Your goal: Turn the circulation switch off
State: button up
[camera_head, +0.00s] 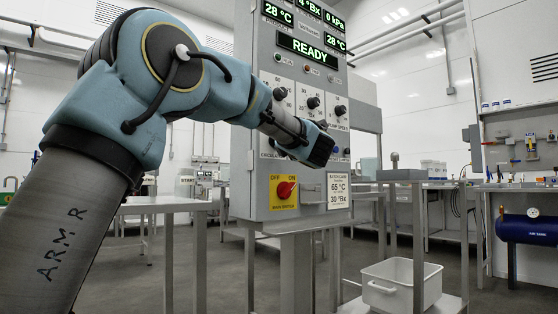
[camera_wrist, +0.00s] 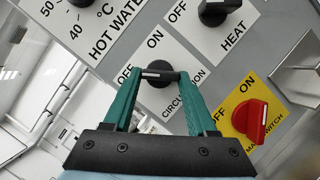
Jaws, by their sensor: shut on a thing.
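The circulation switch (camera_wrist: 157,81) is a black knob on the grey control panel, with OFF and ON labels above and left of it in the wrist view. My gripper (camera_wrist: 158,75) has its teal fingers on either side of the knob and is shut on it. A pale mark on the knob lies crosswise in the wrist picture, between the fingertips. In the head view, my gripper (camera_head: 311,145) is at the panel front and hides the circulation switch.
The red main switch (camera_wrist: 250,119) on its yellow plate sits close to my right finger. The heat knob (camera_wrist: 217,10) is above right. On the panel (camera_head: 258,100), the display (camera_head: 309,51) reads READY. A white bin (camera_head: 400,285) stands low at right.

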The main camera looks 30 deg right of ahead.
jog(key=n+b, duration=0.1)
jog(key=n+y+b, duration=0.1)
jog(key=shift+d+f+t+b, duration=0.1)
jog(key=shift+f+t+b, duration=0.15)
jog(key=shift+t+b, duration=0.15)
jog(key=shift+r+n, duration=0.1)
jog(key=shift+n, duration=0.2)
jog(key=o, duration=1.4)
jog(key=shift+c, duration=0.2)
jog(key=v, duration=1)
jog(key=shift+s+p, duration=0.35)
jog(key=shift+s, duration=0.05)
